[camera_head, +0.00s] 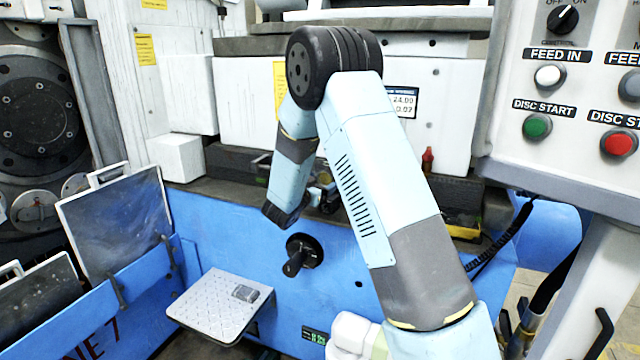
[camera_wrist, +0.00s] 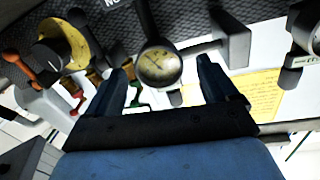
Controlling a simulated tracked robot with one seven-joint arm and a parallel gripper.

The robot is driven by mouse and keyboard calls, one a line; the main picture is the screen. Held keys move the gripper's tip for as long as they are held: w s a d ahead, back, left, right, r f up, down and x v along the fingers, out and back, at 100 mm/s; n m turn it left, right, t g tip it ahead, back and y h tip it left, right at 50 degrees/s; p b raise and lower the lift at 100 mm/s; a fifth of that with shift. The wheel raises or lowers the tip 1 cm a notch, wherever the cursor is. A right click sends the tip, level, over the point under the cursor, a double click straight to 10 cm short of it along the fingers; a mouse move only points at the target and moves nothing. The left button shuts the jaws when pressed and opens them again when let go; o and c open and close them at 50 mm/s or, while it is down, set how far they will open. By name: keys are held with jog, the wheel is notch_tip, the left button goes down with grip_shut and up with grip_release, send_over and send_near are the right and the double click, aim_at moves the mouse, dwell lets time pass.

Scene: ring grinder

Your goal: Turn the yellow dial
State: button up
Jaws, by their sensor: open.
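The yellow dial (camera_wrist: 75,42) shows in the wrist view at the upper left, a yellow disc with a dark round knob on its front. My gripper (camera_wrist: 162,64) is open, with its two dark blue fingers apart and nothing held between them. The dial lies to the left of the left finger, apart from it. In the head view my arm hides the dial, and I cannot make out the gripper clearly there.
In the wrist view a round gauge (camera_wrist: 159,66) shows between the fingers. Orange, red and green levers surround the dial's side. A dark handle (camera_wrist: 230,38) is at the right. The head view shows a button panel (camera_head: 575,100) and a black crank knob (camera_head: 303,256).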

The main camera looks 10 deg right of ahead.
jog(key=shift+w+d, duration=0.2)
jog(key=shift+d, duration=0.05)
jog(key=shift+c, duration=0.2)
jog(key=c, duration=1)
jog(key=shift+a, duration=0.1)
jog(key=shift+m, duration=0.3)
jog(key=shift+c, duration=0.2)
jog(key=o, duration=1.1)
jog(key=v, duration=1.3)
jog(key=shift+s+a, duration=0.25)
